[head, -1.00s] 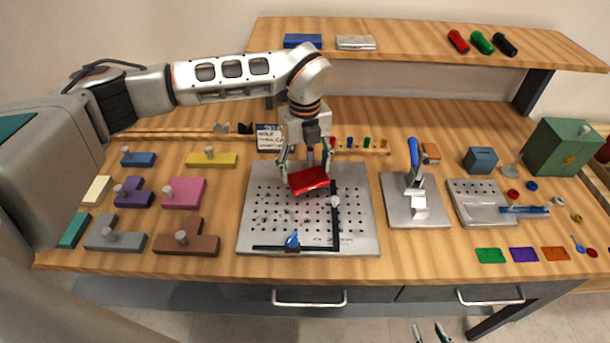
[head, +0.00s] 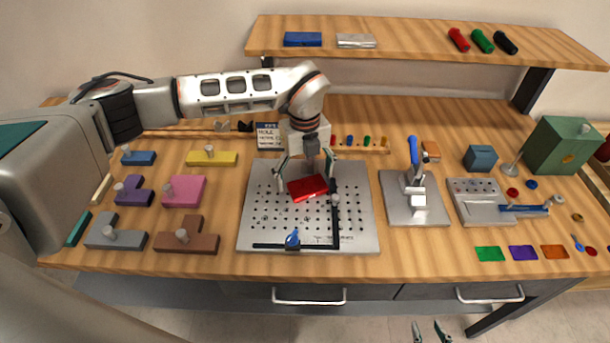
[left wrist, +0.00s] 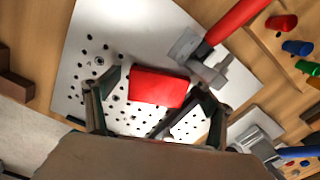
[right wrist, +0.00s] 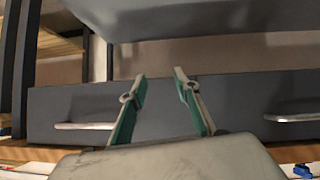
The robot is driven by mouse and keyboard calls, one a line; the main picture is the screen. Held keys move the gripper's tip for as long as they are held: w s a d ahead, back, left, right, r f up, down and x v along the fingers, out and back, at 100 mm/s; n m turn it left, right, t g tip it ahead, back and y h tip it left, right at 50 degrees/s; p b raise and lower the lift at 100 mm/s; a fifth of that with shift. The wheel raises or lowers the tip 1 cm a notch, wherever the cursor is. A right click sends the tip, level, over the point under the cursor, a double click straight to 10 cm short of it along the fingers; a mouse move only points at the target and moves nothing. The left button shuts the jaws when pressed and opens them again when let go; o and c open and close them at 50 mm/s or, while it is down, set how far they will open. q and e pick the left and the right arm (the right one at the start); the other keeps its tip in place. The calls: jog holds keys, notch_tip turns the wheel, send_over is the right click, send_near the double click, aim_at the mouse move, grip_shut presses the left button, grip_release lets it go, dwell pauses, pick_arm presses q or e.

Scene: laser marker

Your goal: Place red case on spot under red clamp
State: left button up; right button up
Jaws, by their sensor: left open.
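The red case (head: 308,190) lies on the perforated metal plate (head: 262,215), just behind the black L-shaped fence. My left gripper (head: 305,172) is open above it, fingers spread to either side. In the left wrist view, the case (left wrist: 158,87) sits between the open fingers (left wrist: 158,92). The red clamp (left wrist: 235,25) shows there at upper right, its metal end close to the case's corner. My gripper and arm hide this clamp in the head view. My right gripper (head: 431,331) is open and empty, low in front of the bench; its fingers (right wrist: 160,78) are apart.
A blue-handled clamp (head: 414,160) stands on a plate to the right. A small blue item (head: 292,238) is at the fence's front. Coloured fixture blocks (head: 185,192) lie at left. A rack of coloured pegs (head: 358,142) is behind. A shelf (head: 400,35) runs above.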

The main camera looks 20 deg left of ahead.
aim_at(305, 181)
pick_arm(q)
jog(key=shift+r, duration=0.1)
jog(key=shift+r, duration=0.25)
notch_tip(305, 181, up, 12)
jog(key=b, duration=0.1)
jog(key=shift+f+b, duration=0.2)
jog(key=shift+b, duration=0.15)
pick_arm(e)
jog(key=shift+w+a+f+y, duration=0.1)
jog(key=shift+w+a+y, duration=0.2)
jog(key=shift+a, duration=0.3)
jog(key=shift+s+f, duration=0.15)
jog(key=shift+f, duration=0.1)
